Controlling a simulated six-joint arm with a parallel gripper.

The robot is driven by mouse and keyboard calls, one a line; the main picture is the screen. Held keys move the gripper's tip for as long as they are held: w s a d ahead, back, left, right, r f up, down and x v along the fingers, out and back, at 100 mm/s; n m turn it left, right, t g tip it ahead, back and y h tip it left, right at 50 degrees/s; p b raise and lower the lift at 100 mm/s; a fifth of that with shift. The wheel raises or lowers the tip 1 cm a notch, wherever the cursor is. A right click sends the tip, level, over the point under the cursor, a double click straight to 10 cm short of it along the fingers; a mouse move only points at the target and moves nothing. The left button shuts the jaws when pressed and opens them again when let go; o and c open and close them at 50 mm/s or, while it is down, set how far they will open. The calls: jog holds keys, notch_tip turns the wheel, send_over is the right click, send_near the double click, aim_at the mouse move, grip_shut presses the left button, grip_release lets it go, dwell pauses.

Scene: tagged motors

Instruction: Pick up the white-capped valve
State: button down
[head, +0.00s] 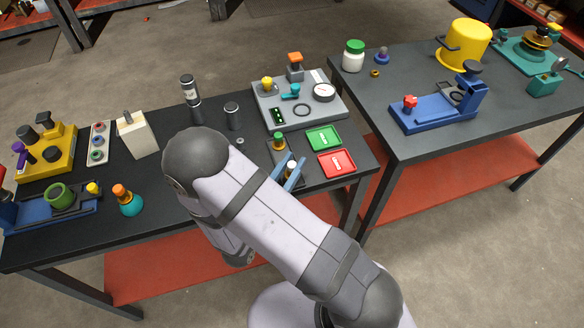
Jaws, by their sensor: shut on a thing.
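My gripper (288,170) shows as two blue fingers just past my arm, at the front right part of the near table. It is shut on a small piece with a white top, the white-capped valve (292,165). The arm and fingers hide most of the valve's body. I cannot tell whether it still touches the dark tray (275,154) under it or is lifted. A valve with a green and orange top (279,140) stands on that tray just behind my gripper.
A green tray (323,138) and a red tray (337,164) lie right of my gripper. A grey fixture board (265,112) with several parts stands behind. Dark cylinders (233,116) stand behind my arm. A second table (385,88) adjoins at right.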

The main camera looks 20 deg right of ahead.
aim_at(292, 164)
jog(key=shift+r, duration=4)
